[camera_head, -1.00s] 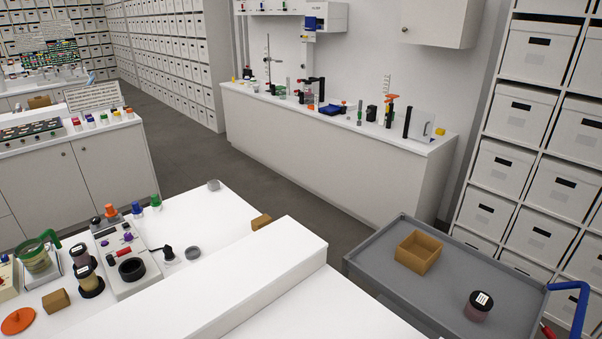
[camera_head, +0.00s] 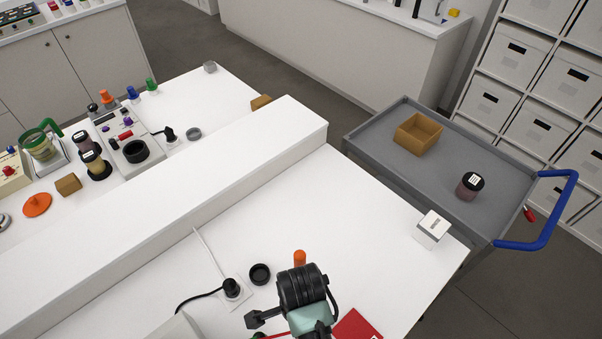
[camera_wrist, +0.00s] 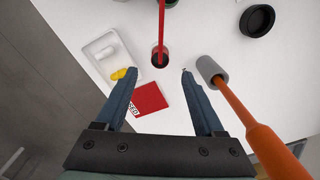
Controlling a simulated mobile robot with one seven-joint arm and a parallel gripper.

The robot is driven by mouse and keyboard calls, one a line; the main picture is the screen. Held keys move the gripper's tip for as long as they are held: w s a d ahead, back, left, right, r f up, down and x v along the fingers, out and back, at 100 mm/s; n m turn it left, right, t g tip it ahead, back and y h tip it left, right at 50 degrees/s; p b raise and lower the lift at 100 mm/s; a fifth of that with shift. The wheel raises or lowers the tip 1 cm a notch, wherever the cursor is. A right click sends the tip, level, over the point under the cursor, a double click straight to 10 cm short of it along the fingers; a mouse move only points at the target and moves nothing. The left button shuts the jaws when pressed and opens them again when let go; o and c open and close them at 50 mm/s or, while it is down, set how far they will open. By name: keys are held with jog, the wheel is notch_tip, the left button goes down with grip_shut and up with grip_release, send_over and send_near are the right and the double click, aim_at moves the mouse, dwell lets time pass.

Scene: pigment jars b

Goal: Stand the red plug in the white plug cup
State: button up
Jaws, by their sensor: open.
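My gripper (camera_wrist: 159,74) is open in the wrist view, its two blue-grey fingers spread apart with nothing between the tips. Just beyond the tips, a long thin red piece (camera_wrist: 162,28) runs down from the top edge to a round dark opening on the white table. I cannot tell whether it is the red plug. I cannot make out the white plug cup for certain. A white tray (camera_wrist: 92,48) with a yellow piece lies left of the fingers. In the head view my wrist hides my fingertips.
A red card (camera_wrist: 149,98) lies near the fingers. An orange-handled tool (camera_wrist: 245,112) with a grey end is close to the right finger. A black ring (camera_head: 259,274), a black plug on a white plate (camera_head: 231,288) and a white box (camera_head: 432,229) share the table. A raised white ledge (camera_head: 190,205) crosses behind.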

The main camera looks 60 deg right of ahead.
notch_tip(320, 180, up, 5)
jog(key=shift+f+b, duration=0.1)
jog(key=shift+b, duration=0.2)
dwell(0.5)
